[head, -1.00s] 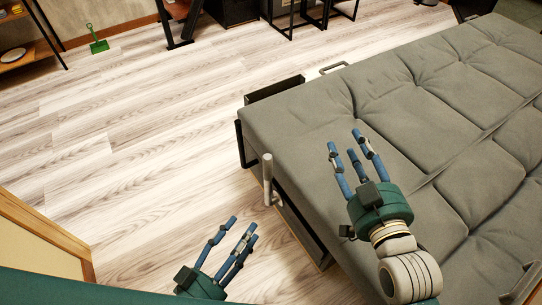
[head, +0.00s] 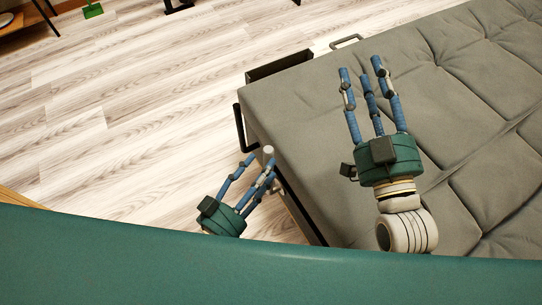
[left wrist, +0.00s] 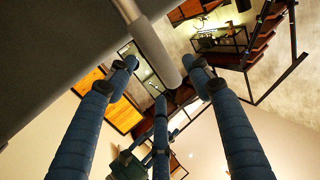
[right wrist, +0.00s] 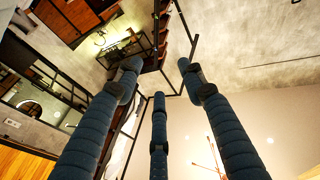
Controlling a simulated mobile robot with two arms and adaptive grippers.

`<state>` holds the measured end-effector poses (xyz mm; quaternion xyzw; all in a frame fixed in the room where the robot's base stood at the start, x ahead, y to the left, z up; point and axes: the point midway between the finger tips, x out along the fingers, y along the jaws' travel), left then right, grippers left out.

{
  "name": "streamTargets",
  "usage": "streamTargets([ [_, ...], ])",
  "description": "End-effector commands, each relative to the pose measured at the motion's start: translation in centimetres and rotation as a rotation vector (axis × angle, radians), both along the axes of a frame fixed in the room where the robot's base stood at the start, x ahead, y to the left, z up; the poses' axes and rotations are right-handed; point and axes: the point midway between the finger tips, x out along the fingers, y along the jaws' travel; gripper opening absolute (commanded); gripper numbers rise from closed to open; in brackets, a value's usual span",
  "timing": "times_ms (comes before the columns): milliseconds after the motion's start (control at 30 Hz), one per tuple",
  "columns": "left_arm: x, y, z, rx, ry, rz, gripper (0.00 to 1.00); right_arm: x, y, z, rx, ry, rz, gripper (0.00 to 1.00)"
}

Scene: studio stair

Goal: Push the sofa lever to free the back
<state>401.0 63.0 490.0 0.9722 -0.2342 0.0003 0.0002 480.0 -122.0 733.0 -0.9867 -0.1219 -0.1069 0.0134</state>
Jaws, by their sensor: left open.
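The sofa (head: 440,100) is grey and tufted, with its surface lying flat. Its lever (head: 268,152), a pale upright rod, stands at the sofa's left side edge. The lever also shows large in the left wrist view (left wrist: 152,48), reaching down between my fingers' tips. My left gripper (head: 258,168) is open and beside the lever, with its fingers partly overlapping the lever's lower part. I cannot tell whether they touch. My right gripper (head: 363,75) is open and empty above the sofa's cushion.
A dark metal frame (head: 240,128) and a handle (head: 346,41) stick out from the sofa's edges. The wooden floor (head: 130,110) to the left is clear. A green dustpan (head: 92,10) stands far back.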

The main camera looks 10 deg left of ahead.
Motion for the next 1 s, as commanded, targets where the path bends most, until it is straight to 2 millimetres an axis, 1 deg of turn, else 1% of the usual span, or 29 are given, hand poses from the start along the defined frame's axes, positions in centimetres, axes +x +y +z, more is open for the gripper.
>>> streamTargets([
  [33,0.9,-0.4,-0.1,-0.001,-0.003,0.001,0.51,-0.2,0.1,0.8,0.012,-0.044,0.003,0.4],
  [100,1.8,-0.9,-0.1,-0.001,-0.003,0.001,0.51,-0.5,0.2,2.1,0.027,-0.101,0.006,0.4],
  [200,2.8,-1.4,-0.1,0.0,-0.001,0.001,0.51,-1.1,0.2,3.7,0.047,-0.17,0.01,0.4],
  [300,3.5,-1.8,-0.1,-0.001,0.0,0.001,0.51,-1.6,0.2,4.7,0.06,-0.219,0.013,0.4],
  [500,4.1,-2.1,-0.1,0.0,0.001,0.0,0.51,-2.0,0.2,5.7,0.072,-0.26,0.016,0.4],
  [733,4.1,-2.1,0.0,0.001,0.002,0.0,0.51,-2.0,0.2,5.8,0.073,-0.261,0.016,0.4],
  [800,4.1,-2.1,0.0,0.001,0.002,0.0,0.37,-2.0,0.2,5.8,0.073,-0.261,0.016,0.4],
  [867,4.1,-2.1,0.0,0.001,0.002,0.0,0.25,-2.0,0.2,5.7,0.073,-0.261,0.016,0.4],
  [900,4.1,-2.1,0.0,0.001,0.002,0.0,0.17,-2.0,0.2,5.7,0.073,-0.261,0.016,0.4],
  [1000,4.1,-2.1,0.0,0.001,0.002,0.0,0.0,-2.0,0.2,5.7,0.073,-0.261,0.016,0.4],
])
